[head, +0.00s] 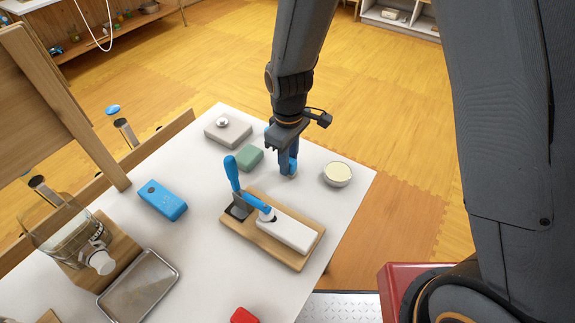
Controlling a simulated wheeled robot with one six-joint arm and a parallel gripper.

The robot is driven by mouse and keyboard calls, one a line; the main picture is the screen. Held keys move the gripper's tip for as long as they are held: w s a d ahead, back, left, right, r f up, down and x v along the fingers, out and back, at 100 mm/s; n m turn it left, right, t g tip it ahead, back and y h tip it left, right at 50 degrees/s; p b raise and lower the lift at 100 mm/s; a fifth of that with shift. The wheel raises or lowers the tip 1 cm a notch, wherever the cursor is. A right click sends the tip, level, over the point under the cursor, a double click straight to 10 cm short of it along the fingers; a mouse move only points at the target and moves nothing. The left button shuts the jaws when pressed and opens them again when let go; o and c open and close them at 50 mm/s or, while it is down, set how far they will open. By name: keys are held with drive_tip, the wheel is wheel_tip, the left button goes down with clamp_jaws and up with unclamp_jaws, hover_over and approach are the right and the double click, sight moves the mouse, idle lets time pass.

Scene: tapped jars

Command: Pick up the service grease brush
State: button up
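A blue-handled tool (232,174) stands upright, slightly tilted, in a dark grey holder (239,208) on a wooden board (263,245). It may be the service grease brush, but its lower end is hidden in the holder. A second blue handle (258,206) lies against a white block (288,232) on the same board. My gripper (285,163) points down above the white table, behind and to the right of the upright handle and apart from it. Its blue fingers overlap in this view, so their opening is unclear. I see nothing held.
A bowl of cream-coloured stuff (337,174) stands right of my gripper. A green block (249,157), a grey block with a knob (228,131) and a blue box (162,200) lie behind and left. A glass jar (75,240) and metal tray (138,284) stand at left.

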drive_tip(key=c, duration=0.4)
drive_tip(key=shift+c, duration=0.2)
drive_tip(key=shift+r+b, duration=1)
drive_tip(key=shift+r, duration=4)
drive_tip(key=o, duration=0.3)
drive_tip(key=shift+c, duration=1)
